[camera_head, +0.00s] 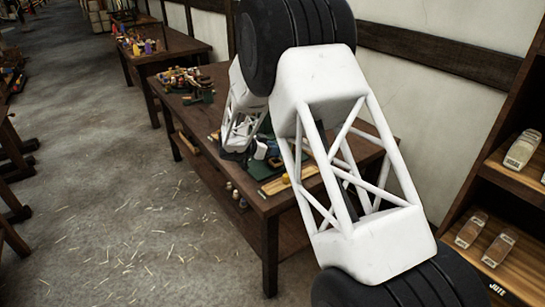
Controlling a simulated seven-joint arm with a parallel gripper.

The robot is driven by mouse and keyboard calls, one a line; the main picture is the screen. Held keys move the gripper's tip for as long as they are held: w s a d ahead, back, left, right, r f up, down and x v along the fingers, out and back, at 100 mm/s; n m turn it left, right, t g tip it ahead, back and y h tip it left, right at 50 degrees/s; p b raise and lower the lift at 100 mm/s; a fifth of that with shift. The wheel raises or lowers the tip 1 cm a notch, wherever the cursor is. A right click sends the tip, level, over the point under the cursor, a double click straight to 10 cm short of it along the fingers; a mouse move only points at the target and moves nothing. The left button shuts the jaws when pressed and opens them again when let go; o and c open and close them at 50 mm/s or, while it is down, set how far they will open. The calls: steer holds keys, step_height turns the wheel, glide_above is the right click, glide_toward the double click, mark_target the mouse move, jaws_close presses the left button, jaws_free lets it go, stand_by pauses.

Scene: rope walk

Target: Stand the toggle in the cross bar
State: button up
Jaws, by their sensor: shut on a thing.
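My gripper (236,156) shows small and partly covered at the end of my white arm, low over the wooden workbench (268,207). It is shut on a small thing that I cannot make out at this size. A small pale object (260,150) shows just right of it. Dark green and blue shapes lie around it on the bench top. I cannot tell the toggle or the cross bar apart among them, and my arm covers part of that area.
A cluster of small coloured parts (190,82) sits on the bench's far end. A ruler-like wooden strip (288,180) lies near its front. Another table (150,50) with colourful pieces stands behind. Shelves with clear boxes (522,150) stand at right. The floor at left is open, with scattered straw.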

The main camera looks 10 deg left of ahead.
mark_target(272, 162)
steer(key=shift+f, duration=0.1)
steer(key=shift+f, duration=1.7)
steer(key=shift+f, duration=0.1)
steer(key=o, duration=0.9)
steer(key=v, duration=1.2)
